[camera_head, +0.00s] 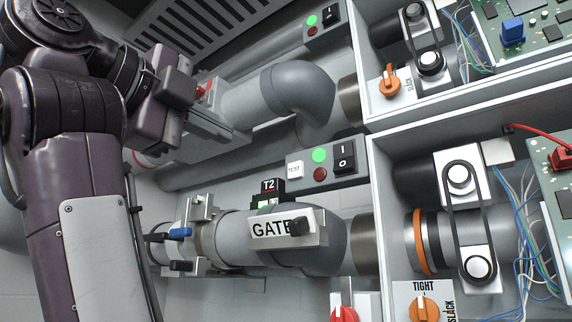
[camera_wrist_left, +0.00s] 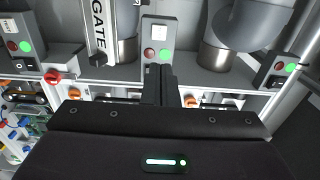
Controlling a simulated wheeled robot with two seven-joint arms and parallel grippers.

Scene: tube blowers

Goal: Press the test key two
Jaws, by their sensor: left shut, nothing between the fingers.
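The white TEST key (camera_head: 295,169) sits at the left end of a grey panel, beside a green lamp, a red lamp and a black rocker switch. The panel is above the tube with the T2 tag (camera_head: 269,186) and GATE plate (camera_head: 270,228). In the left wrist view, the key (camera_wrist_left: 159,31) is at the panel's top. My left gripper (camera_wrist_left: 160,75) is shut and empty; its fingers cover the panel's lower part, apart from the key in the picture. In the head view, my left gripper (camera_head: 168,105) is at upper left; its fingertips are hard to make out. My right gripper is not in view.
Thick grey pipes (camera_head: 300,90) run behind and above the panel. Open boxes with belts, an orange knob (camera_head: 425,307) and circuit boards stand at right. A second lamp panel (camera_head: 322,20) is higher up. A red knob (camera_head: 343,314) is below.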

